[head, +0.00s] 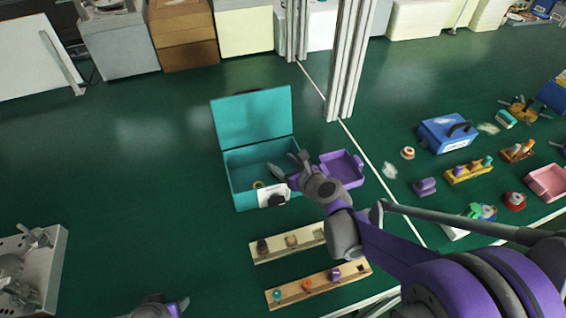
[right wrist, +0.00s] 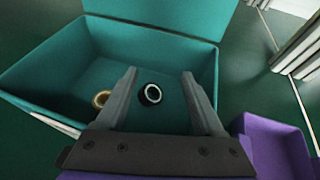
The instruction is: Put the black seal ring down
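The black seal ring (right wrist: 150,94) shows in the right wrist view over the floor of the open teal box (right wrist: 215,80). It lies between the fingers of my right gripper (right wrist: 160,85), with a clear gap on the right-hand side; the fingers are spread. I cannot tell whether the ring rests on the floor. In the head view my right gripper (head: 290,165) is over the right part of the teal box (head: 240,196), and I cannot make out the ring there. My left gripper (head: 178,307) shows only partly at the bottom edge, its opening unclear.
A gold ring (right wrist: 101,99) lies in the box's left part. A purple tray (head: 342,168) stands right of the box. Two wooden strips (head: 275,254) with small parts lie in front. The box's lid (head: 252,118) stands open behind. Green table is clear to the left.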

